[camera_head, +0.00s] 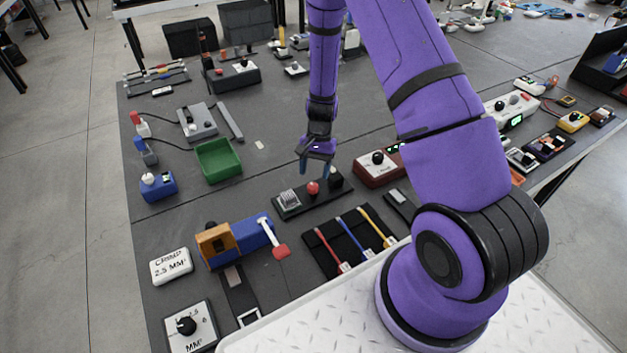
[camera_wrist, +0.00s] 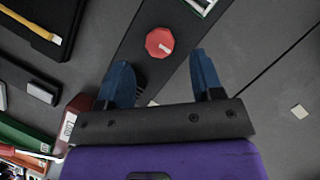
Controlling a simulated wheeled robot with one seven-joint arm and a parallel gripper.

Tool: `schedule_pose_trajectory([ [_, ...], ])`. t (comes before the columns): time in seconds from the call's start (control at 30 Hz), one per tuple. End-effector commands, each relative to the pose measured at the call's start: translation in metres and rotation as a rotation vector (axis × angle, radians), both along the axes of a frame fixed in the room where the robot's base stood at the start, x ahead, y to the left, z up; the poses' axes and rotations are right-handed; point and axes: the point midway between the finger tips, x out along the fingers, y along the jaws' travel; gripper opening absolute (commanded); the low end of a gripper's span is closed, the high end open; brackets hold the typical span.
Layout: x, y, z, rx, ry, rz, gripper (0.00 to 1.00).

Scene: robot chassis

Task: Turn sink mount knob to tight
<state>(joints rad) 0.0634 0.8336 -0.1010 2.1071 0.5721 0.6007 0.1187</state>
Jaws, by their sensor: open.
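A red knob (camera_head: 313,188) stands on a dark narrow base plate (camera_head: 299,212), between a silver finned block (camera_head: 288,199) and a small black block (camera_head: 335,178). I take it for the sink mount knob, though I read no label. In the wrist view the red knob (camera_wrist: 160,42) is eight-sided with a pale mark pointing right and slightly down. My gripper (camera_head: 315,168) is just above the knob, pointing down, open and empty. In the wrist view its two blue fingers (camera_wrist: 160,62) are spread apart. The knob shows just beyond the gap between their tips, apart from both.
A red-brown box with a black knob (camera_head: 378,165) stands to the right.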

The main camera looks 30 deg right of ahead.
Motion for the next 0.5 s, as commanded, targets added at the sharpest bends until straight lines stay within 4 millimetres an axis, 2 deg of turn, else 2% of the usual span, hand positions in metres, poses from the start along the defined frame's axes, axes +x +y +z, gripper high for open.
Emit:
schedule_pose_trajectory([
  [0.03, 0.003, -0.003, 0.010, -0.001, -0.003, 0.001, 0.60],
  [0.2, 0.011, -0.011, 0.037, -0.001, -0.002, 0.001, 0.60],
  [0.33, 0.015, -0.015, 0.050, -0.001, -0.001, 0.000, 0.60],
  [0.5, 0.017, -0.017, 0.058, -0.001, 0.001, 0.000, 0.60],
])
